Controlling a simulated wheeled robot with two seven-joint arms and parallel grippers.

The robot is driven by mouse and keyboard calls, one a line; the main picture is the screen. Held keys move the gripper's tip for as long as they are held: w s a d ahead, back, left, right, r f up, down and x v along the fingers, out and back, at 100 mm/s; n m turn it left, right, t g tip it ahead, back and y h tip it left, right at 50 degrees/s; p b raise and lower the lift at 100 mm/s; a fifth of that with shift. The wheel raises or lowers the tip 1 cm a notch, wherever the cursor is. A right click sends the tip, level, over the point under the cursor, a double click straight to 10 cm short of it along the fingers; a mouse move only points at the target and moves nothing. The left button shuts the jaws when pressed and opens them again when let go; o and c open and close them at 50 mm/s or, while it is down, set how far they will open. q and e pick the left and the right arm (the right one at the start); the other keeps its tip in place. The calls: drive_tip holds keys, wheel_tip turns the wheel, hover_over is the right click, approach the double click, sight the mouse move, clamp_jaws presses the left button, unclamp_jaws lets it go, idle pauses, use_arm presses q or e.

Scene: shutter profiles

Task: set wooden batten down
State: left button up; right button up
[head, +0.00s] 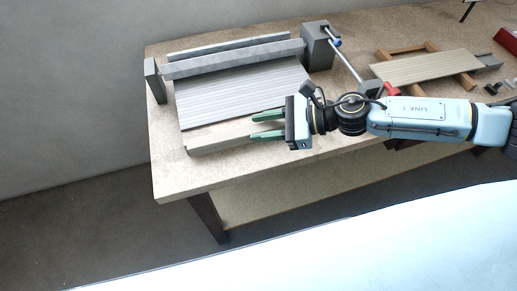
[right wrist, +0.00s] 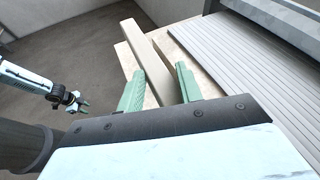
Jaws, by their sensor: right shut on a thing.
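The wooden batten (head: 218,137) is a long pale bar along the near edge of the grey ribbed panel (head: 235,98). My right gripper (head: 267,125) is shut on the batten near its right end, with one green finger on each side. In the right wrist view the batten (right wrist: 148,55) runs away from between the fingers (right wrist: 160,88). I cannot tell whether its underside touches the table. My left gripper (right wrist: 82,104) shows small at the left of the right wrist view, away from the batten; its opening is too small to judge.
Grey metal bars (head: 232,58) lie behind the panel, between an end block (head: 153,80) and a grey clamp block (head: 318,46). A slatted board (head: 425,67) on wooden strips lies at the right. The bench's front left (head: 172,183) is bare.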

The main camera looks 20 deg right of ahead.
wheel_tip(320, 180, down, 8)
drive_tip(key=shift+r+b, duration=0.15)
drive_tip(key=shift+b, duration=0.7)
drive_tip(key=o, duration=1.1)
drive_tip(key=shift+c, duration=0.2)
drive_tip(key=shift+s+d, duration=0.1)
drive_tip(key=shift+d, duration=0.15)
drive_tip(key=b+v, duration=0.1)
drive_tip(key=v, duration=0.9)
drive_tip(key=shift+s+d+b, duration=0.1)
drive_tip(key=shift+d+b, duration=0.1)
drive_tip(key=shift+b, duration=0.15)
drive_tip(key=shift+s+d+r, duration=0.15)
drive_tip(key=shift+d+r, duration=0.15)
drive_tip(key=shift+d, duration=0.1)
